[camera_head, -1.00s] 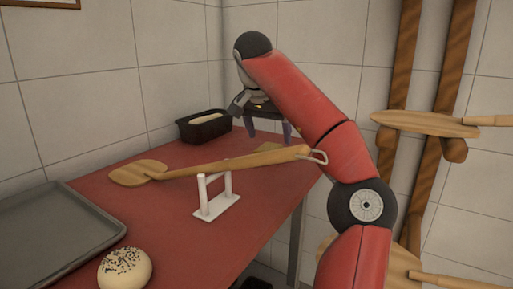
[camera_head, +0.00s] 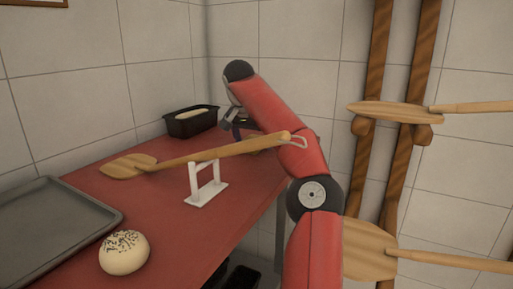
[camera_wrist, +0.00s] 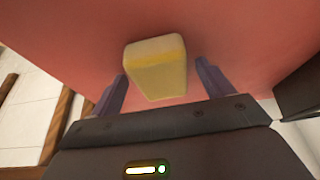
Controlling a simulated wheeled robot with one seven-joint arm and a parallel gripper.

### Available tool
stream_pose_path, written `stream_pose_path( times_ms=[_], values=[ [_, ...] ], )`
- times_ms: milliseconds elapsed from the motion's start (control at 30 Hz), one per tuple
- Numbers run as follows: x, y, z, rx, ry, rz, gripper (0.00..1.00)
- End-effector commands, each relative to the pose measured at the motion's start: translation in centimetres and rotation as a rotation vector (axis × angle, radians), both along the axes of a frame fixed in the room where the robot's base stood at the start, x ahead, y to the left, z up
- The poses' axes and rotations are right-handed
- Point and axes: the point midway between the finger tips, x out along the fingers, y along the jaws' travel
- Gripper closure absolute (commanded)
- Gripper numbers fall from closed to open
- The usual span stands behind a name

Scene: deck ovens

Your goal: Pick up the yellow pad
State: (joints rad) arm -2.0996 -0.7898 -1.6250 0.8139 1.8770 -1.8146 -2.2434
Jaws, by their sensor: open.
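The yellow pad (camera_wrist: 156,68) is a small block with slightly rounded edges, on the red table top in the wrist view. My gripper (camera_wrist: 161,70) is open, with one dark finger on each side of the pad's near part. I see a gap between the pad and each finger, and nothing is held. How far the fingertips are above the table is hard to tell. In the head view my gripper (camera_head: 240,130) is at the back of the table, partly hidden behind the peel and my arm. I cannot make out the pad there.
A wooden peel (camera_head: 215,152) leans across a white stand (camera_head: 207,188) in front of my gripper. A black loaf tin (camera_head: 191,122) stands at the back. A seeded bun (camera_head: 124,252) and a grey tray (camera_head: 48,228) are nearer. Peels hang on the right wall rack (camera_head: 378,150).

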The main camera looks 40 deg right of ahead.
Motion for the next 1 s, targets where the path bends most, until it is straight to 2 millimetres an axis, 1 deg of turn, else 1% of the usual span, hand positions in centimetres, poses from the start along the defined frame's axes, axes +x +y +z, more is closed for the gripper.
stream_pose_path(
  times_ms=[167, 200, 500, 533, 567, 833, 1000],
  values=[
    [0.04, -0.05, -0.06, 0.000, 0.000, 0.000, 0.20],
    [0.02, -0.05, -0.05, 0.000, 0.000, 0.000, 0.23],
    [0.00, -0.03, -0.04, 0.000, 0.000, 0.000, 0.62],
    [0.00, -0.03, -0.03, 0.000, 0.000, 0.000, 0.66],
    [0.00, -0.03, -0.03, 0.000, 0.000, 0.000, 0.68],
    [-0.10, 0.04, 0.09, 0.000, 0.000, -0.001, 0.68],
    [-0.80, 0.48, 0.83, 0.000, -0.001, -0.002, 0.68]
  ],
)
